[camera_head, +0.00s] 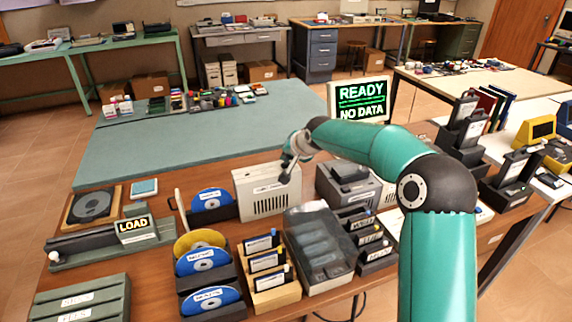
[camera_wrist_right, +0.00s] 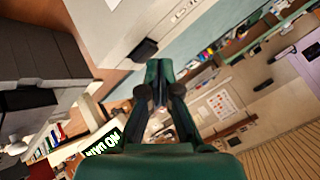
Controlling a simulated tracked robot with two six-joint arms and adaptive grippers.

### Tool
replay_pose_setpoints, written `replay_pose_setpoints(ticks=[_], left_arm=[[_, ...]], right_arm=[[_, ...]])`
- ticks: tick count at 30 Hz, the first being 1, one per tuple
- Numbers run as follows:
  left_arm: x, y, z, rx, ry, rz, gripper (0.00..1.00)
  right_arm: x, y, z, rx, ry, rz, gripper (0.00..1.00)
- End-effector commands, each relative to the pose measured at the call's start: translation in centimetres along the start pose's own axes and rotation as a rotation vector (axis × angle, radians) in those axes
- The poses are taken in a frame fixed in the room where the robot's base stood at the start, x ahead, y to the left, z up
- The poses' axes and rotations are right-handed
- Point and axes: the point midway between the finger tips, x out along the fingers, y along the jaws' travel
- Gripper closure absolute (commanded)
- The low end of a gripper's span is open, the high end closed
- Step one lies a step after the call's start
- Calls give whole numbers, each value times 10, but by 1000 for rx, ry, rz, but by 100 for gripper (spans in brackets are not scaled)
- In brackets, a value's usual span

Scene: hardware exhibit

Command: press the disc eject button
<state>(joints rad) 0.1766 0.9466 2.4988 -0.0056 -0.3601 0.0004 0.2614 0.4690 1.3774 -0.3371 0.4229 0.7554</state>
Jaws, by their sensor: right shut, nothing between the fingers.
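A beige box (camera_head: 268,192) with vent slots stands on the brown table. My right gripper (camera_head: 286,174) is shut and empty at the box's upper right part. In the head view I cannot tell whether it touches the box. In the right wrist view the shut fingers (camera_wrist_right: 158,82) point toward the beige box (camera_wrist_right: 118,28). A small dark block (camera_wrist_right: 145,49) sits at the box's edge just beyond the fingertips. I cannot tell whether it is the eject button. My left gripper is out of view.
Blue discs (camera_head: 212,199) stand in holders left of the box. A grey machine (camera_head: 346,188) stands close on the right. A READY / NO DATA screen (camera_head: 361,100) is behind. A LOAD sign (camera_head: 136,227) is at left. The green mat (camera_head: 200,150) behind is mostly clear.

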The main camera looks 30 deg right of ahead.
Motion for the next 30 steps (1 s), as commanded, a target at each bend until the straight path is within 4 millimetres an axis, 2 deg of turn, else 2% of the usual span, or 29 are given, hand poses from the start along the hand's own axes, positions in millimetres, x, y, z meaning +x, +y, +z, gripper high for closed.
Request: replay_pose_setpoints(ticks=[30], left_arm=[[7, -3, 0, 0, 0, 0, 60]], right_arm=[[5, 4, 4, 0, -2, 1, 100]])
